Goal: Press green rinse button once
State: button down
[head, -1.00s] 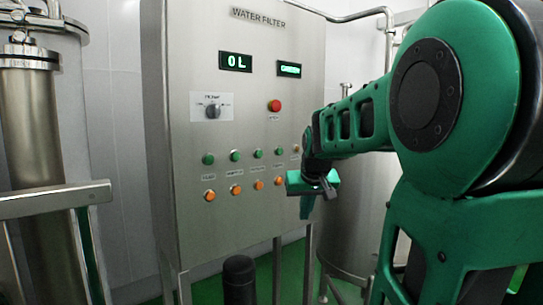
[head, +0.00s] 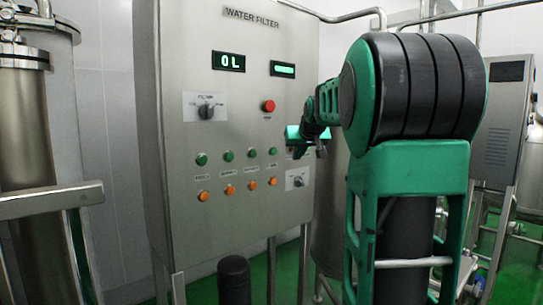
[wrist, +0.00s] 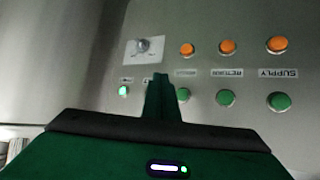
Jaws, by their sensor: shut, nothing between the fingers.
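The water filter panel (head: 190,60) carries a row of green buttons, such as the leftmost one (head: 202,159), in the head view. My gripper (head: 308,142) is at the panel's right edge, beside the right end of that row. In the wrist view the shut fingers (wrist: 161,92) stand in front of the row. Green buttons (wrist: 227,97) show upside down to the right of them, and a small lit green one (wrist: 123,90) to the left. Labels near the fingers are too blurred to read, so I cannot tell which is rinse. Contact cannot be made out.
Orange buttons (head: 229,190) run below the green row, with a rotary knob (head: 298,180) at the right. A red button (head: 268,106) and a selector knob (head: 206,112) sit above. A metal tank (head: 25,130) stands left, a grey cabinet (head: 505,120) right.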

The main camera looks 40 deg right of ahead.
aim_at(274, 151)
jog(key=w, duration=0.8)
jog(key=shift+w, duration=0.4)
jog(key=shift+w, duration=0.1)
dwell(1.9)
jog(key=shift+w, duration=0.25)
jog(key=shift+w, duration=0.45)
dwell(0.7)
jog(key=shift+s, duration=0.9)
jog(key=shift+s, duration=0.1)
